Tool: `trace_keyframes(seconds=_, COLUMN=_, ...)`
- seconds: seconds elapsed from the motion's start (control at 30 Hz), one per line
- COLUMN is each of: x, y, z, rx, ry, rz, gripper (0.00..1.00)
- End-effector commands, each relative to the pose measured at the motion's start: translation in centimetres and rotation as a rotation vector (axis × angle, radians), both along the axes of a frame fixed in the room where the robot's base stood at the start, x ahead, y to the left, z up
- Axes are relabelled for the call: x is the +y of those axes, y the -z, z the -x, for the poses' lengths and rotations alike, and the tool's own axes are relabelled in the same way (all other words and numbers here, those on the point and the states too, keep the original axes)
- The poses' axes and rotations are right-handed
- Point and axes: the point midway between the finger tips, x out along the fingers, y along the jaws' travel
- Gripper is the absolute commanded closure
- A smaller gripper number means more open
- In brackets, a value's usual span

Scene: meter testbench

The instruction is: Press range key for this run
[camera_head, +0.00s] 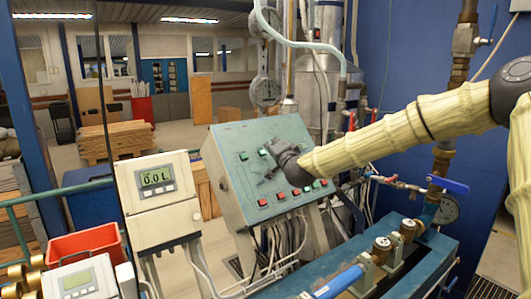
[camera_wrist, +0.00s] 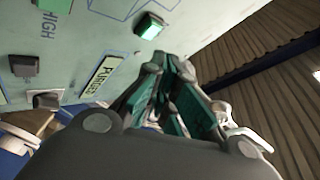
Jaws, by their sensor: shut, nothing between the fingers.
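The grey-green control panel (camera_head: 234,184) stands tilted in the middle of the head view, with green keys along its upper part and red keys (camera_head: 263,202) along its lower edge. My gripper (camera_head: 272,163) is in front of the panel face, shut and empty. In the wrist view, my gripper's fingertips (camera_wrist: 172,64) are close together below a lit green key (camera_wrist: 148,26); I cannot tell whether they touch the panel. Which key is the range key is not clear.
A meter (camera_head: 157,190) with a display reading about 0.0L stands left of the panel. A red bin (camera_head: 83,245) and a second display box (camera_head: 80,282) are at lower left. Pipes and valves (camera_head: 444,182) stand at right. A blue-green bench (camera_head: 400,285) is in front.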

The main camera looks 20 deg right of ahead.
Motion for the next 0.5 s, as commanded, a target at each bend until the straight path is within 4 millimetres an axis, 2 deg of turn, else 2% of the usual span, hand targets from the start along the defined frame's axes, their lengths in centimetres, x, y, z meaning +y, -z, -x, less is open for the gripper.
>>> trace_keyframes(seconds=0.5, x=-1.0, y=-2.6, z=2.7, rx=0.000, ry=0.000, rz=-0.002, gripper=1.00)
